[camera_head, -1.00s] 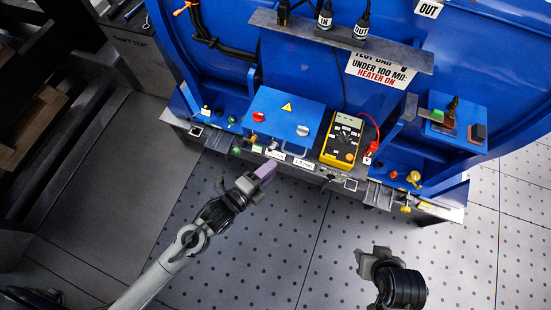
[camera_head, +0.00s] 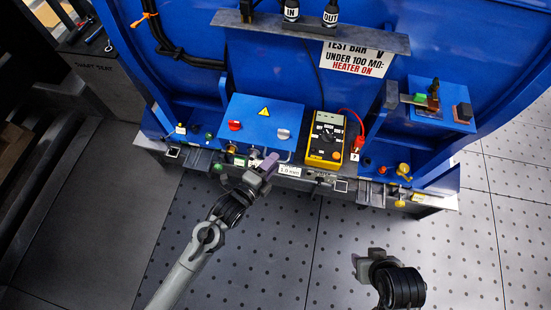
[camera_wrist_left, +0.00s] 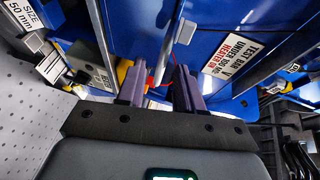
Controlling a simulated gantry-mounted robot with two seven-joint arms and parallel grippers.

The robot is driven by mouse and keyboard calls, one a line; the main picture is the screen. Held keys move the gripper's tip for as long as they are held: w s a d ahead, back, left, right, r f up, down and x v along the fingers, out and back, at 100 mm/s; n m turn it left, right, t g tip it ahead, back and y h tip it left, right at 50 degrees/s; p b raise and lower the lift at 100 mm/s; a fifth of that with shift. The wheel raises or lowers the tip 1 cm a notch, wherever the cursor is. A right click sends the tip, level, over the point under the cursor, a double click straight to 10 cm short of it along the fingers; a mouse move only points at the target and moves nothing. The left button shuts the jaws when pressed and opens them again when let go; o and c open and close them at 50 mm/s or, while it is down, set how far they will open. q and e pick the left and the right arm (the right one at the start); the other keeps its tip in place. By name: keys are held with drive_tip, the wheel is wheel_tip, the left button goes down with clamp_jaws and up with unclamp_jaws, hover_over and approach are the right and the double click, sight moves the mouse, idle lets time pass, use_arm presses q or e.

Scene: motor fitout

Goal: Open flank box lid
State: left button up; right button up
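The blue flank box (camera_head: 255,122) has a yellow warning triangle on its lid, a red knob at left and a grey knob at right. Its lid looks shut. My left gripper (camera_head: 267,164) is at the front edge of the box, its purple fingers partly overlapping that edge. In the left wrist view, the purple fingers (camera_wrist_left: 159,92) stand apart, with a pale bar (camera_wrist_left: 161,62) showing between or beyond them. I cannot tell whether they touch it. My right gripper (camera_head: 372,262) is low at right, away from the box; its fingertips are unclear.
A yellow multimeter (camera_head: 325,140) stands close to the right of the box, with a red lead (camera_head: 357,140). A grey shelf bar (camera_head: 310,33) runs above. Small colored knobs and labels line the ledge. The dotted floor (camera_head: 270,250) in front is clear.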

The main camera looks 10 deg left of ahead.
use_arm(q)
drive_tip(key=shift+x, duration=1.25)
clamp_jaws()
